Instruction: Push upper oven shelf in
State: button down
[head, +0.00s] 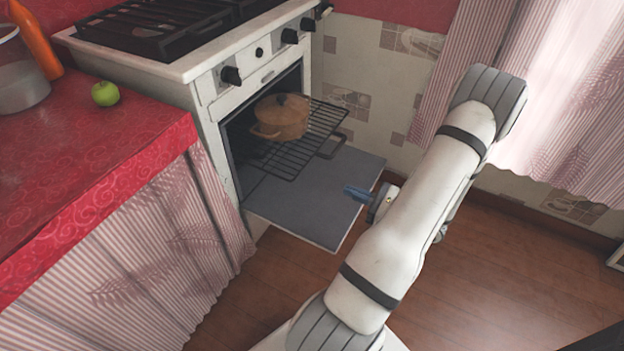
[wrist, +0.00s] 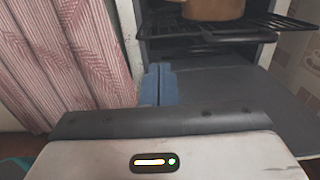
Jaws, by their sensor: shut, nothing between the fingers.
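The upper oven shelf (head: 312,128) is a dark wire rack sticking partly out of the white stove's oven, with a lidded tan pot (head: 281,117) on it. In the wrist view the shelf (wrist: 255,33) and the pot's lower part (wrist: 213,9) show at the top. The oven door (head: 318,196) is folded down flat below the shelf. My gripper (head: 356,193) is over the outer part of the door, in front of the shelf and apart from it. Its blue fingers (wrist: 158,84) are together and empty in the wrist view.
A counter with a red oilcloth (head: 95,165) and striped curtain (head: 160,250) stands left of the stove (head: 255,55). On it are a green apple (head: 105,94), a grey pot (head: 20,75) and an orange bottle (head: 36,40). Wooden floor (head: 500,270) is open at right.

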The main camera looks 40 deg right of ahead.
jog(key=b, duration=0.4)
send_near(302, 171)
jog(key=x, duration=0.5)
jog(key=shift+x, duration=0.95)
